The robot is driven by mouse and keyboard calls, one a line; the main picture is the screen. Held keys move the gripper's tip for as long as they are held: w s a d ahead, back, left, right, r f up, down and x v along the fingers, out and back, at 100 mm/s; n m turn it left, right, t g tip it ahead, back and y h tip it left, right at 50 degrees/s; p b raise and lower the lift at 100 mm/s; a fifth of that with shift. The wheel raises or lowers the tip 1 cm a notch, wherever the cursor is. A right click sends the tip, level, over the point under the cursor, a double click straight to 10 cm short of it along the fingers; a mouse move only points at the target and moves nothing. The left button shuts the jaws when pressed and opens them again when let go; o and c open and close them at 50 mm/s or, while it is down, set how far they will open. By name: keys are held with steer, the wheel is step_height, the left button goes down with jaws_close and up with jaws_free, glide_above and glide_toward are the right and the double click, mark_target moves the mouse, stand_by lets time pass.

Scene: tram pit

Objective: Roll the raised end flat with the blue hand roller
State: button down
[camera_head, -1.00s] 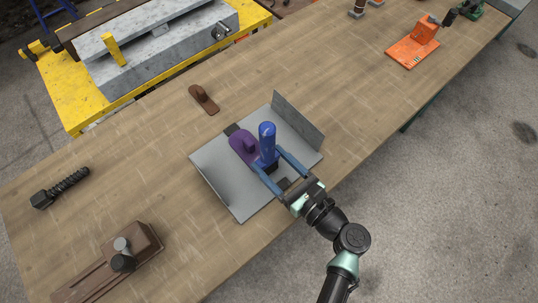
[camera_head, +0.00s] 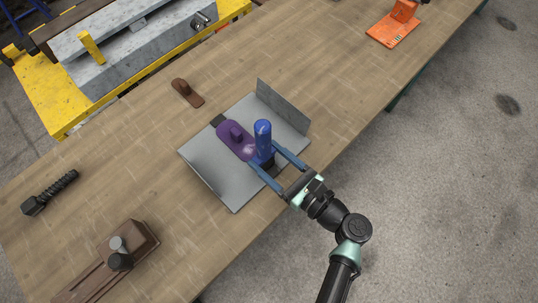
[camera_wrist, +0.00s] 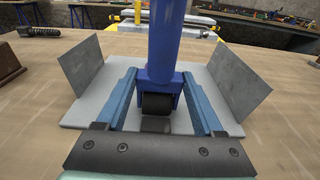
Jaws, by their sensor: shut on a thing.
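The blue hand roller (camera_head: 263,138) stands upright over a grey metal plate (camera_head: 233,195) on the bench. My gripper (camera_head: 263,154) is shut on it, with one blue finger on each side. In the wrist view the roller's handle (camera_wrist: 164,35) rises between the fingers, and its black wheel (camera_wrist: 155,104) faces down. A dark strip (camera_wrist: 155,124) lies below the wheel; whether they touch is unclear. A purple block with a knob (camera_head: 236,138) sits on the plate, just left of the roller. A dark strip end (camera_head: 217,121) shows beyond it. The strip's middle is hidden.
The plate has an upright grey wall (camera_head: 283,107) at its right. A ribbed black tool (camera_head: 50,192), a brown wooden fixture (camera_head: 112,262) and an orange bracket (camera_head: 396,28) are farther off. Bare wood surrounds the plate.

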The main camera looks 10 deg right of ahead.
mark_target(269, 145)
steer(key=shift+w, duration=0.1)
steer(key=shift+r+p+x, duration=0.2)
steer(key=shift+p+x, duration=0.05)
steer(key=shift+x, duration=1.3)
steer(key=shift+r+p+x, duration=0.2)
steer(key=shift+r+x, duration=0.05)
steer(key=shift+x, duration=1.3)
steer(key=shift+a, duration=0.15)
steer(key=shift+p+v, duration=0.6)
steer(key=shift+v, duration=0.85)
steer(key=shift+s+d+f, duration=0.15)
steer(key=shift+s+d, duration=0.4)
steer(key=shift+s, duration=0.15)
steer(key=shift+s+d+f, duration=0.15)
steer(key=shift+s+d, duration=0.4)
steer(key=shift+s, duration=0.2)
step_height(269, 145, up, 7)
steer(key=p, duration=0.7)
steer(key=shift+p, duration=0.35)
